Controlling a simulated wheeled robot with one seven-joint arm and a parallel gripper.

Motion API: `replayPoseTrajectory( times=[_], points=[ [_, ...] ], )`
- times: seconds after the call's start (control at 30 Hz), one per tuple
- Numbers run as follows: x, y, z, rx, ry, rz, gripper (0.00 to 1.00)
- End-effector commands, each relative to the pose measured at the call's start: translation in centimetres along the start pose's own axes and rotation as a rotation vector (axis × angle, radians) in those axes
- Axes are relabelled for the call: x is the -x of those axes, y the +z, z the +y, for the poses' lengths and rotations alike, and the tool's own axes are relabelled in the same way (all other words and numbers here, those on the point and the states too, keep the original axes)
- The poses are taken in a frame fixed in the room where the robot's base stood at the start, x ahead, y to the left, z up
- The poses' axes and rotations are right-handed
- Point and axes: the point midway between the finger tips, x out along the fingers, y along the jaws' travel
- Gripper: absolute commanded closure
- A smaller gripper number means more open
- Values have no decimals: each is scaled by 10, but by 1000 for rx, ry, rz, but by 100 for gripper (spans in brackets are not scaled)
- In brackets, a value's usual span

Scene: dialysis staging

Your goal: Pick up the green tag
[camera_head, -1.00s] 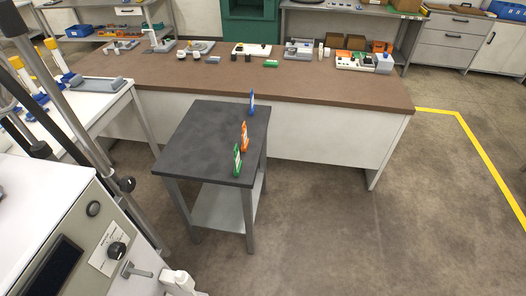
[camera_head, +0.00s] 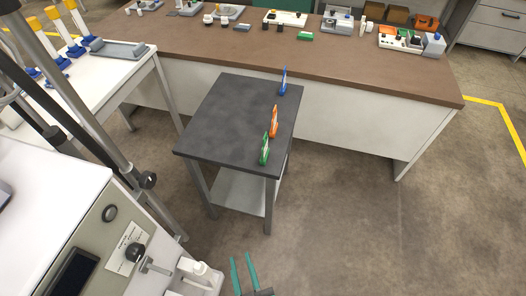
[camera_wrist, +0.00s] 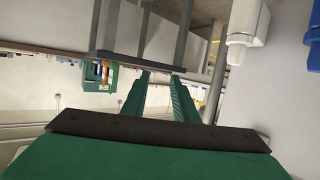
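The green tag (camera_head: 264,149) stands upright at the right edge of a small dark-topped table (camera_head: 228,113), nearest to me of three tags in a row. The orange tag (camera_head: 274,121) stands just behind it, and the blue tag (camera_head: 283,82) is farther back. My gripper (camera_head: 240,257) shows at the bottom of the head view, with its two teal fingers apart and nothing between them. It is in front of the table, well apart from the green tag.
A long brown-topped bench (camera_head: 345,68) with several devices stands behind the small table. A white table (camera_head: 95,78) with yellow-capped tubes is at the left. A white machine with a pole (camera_head: 85,130) stands at the front left. The floor (camera_head: 375,235) at the right is clear.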

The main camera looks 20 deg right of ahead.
Motion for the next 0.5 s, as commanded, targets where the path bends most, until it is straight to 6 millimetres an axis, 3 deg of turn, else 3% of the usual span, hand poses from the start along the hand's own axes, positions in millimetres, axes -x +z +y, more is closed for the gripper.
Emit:
replayPoseTrajectory(
  times=[0.03,0.27,0.5],
  points=[
    [-19,-3,5,-1,19,-1,73],
    [-94,-15,29,-12,111,-43,73],
    [-164,-49,56,-52,233,-71,73]
  ],
)
